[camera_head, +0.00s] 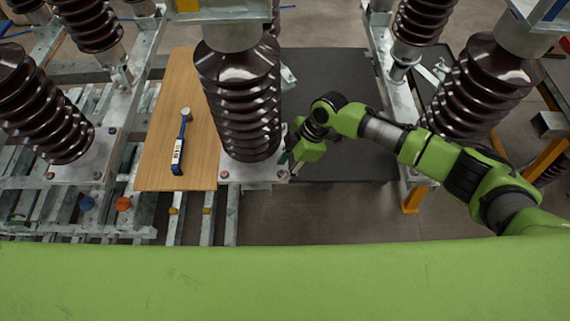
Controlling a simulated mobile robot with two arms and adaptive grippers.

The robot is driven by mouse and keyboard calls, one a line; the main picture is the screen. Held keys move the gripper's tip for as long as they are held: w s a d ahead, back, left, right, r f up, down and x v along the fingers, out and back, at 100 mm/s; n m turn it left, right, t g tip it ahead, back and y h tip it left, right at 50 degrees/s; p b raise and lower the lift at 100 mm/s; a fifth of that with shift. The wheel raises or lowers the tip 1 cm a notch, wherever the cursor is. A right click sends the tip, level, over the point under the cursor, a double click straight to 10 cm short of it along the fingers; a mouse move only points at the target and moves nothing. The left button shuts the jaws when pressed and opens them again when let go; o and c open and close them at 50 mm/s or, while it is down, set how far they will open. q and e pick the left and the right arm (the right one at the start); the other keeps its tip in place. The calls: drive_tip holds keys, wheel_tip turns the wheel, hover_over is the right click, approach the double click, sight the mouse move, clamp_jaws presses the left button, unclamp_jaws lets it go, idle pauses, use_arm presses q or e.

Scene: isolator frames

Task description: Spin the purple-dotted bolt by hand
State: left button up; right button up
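My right arm comes in from the right, and its gripper (291,172) points down at the front right corner of the base plate (250,172) under the middle brown insulator (240,95). The fingers are small and dark here, so I cannot tell whether they are open or shut, or whether they touch a bolt. A small bolt head (281,175) shows at that corner, right beside the fingertips. Its dot colour is too small to make out for sure. Another bolt (224,174) sits at the plate's front left corner. My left gripper is not in view.
A blue-handled wrench (180,145) lies on a wooden board (150,165) left of the middle insulator. A dark panel (335,80) lies on the right. More ribbed insulators (40,110) stand at left and right on steel frames. Bare floor shows in front.

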drive_tip(key=shift+f, duration=0.2)
clamp_jaws()
